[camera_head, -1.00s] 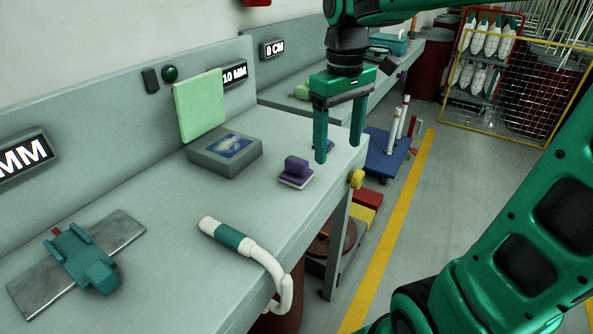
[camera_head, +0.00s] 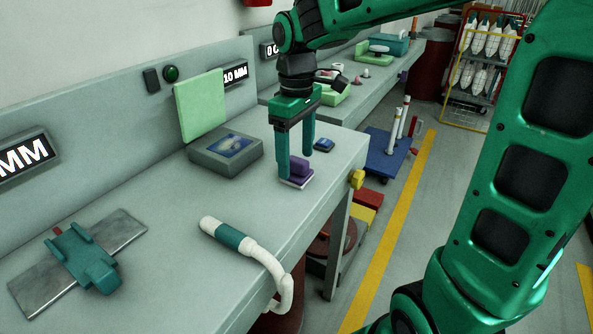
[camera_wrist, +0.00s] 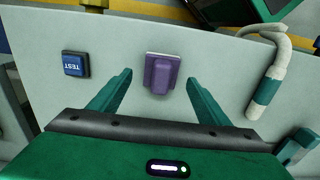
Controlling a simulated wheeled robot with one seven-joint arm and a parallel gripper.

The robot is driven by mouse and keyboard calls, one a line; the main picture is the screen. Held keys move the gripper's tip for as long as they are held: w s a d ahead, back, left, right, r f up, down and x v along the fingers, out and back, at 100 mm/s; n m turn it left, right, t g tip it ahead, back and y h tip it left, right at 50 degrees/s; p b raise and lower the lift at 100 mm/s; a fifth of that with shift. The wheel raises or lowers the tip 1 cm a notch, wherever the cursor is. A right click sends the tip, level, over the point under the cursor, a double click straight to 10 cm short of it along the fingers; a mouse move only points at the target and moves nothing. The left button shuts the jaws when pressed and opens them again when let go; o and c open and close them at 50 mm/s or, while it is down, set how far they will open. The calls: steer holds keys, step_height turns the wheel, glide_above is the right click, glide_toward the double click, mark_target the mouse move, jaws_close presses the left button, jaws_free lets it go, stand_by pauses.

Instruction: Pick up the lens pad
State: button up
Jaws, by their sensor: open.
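The lens pad, which I take to be the purple block (camera_head: 300,168) on a thin white base, lies on the grey bench top near its right edge. It also shows in the wrist view (camera_wrist: 159,74), centred between the finger lines. My gripper (camera_head: 295,168) is open and points down over it. One finger stands on each side of the pad in the head view, and the left finger hides part of it. The fingertips are apart from the block in the wrist view (camera_wrist: 159,80). Their exact height above the bench is hard to tell.
A blue TEST button (camera_wrist: 76,64) sits close by on the bench. A grey box (camera_head: 226,153) with a blue screen stands behind left. A white-and-teal curved-handled tool (camera_head: 243,247) lies in front. A teal clamp-like thing (camera_head: 82,258) on a metal plate is front left.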

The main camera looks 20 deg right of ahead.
steer(key=shift+f, duration=1.45)
steer(key=shift+c, duration=0.3)
steer(key=c, duration=1.1)
steer(key=shift+r, duration=0.1)
steer(key=shift+r, duration=0.4)
steer(key=r, duration=0.3)
steer(key=shift+s+a+r, duration=0.2)
steer(key=shift+a+r, duration=0.2)
steer(key=s+a+r, duration=0.4)
steer(key=a+r, duration=0.2)
steer(key=a, duration=0.3)
steer(key=shift+s+a+r, duration=0.15)
steer(key=shift+s+a, duration=0.15)
steer(key=shift+a, duration=0.05)
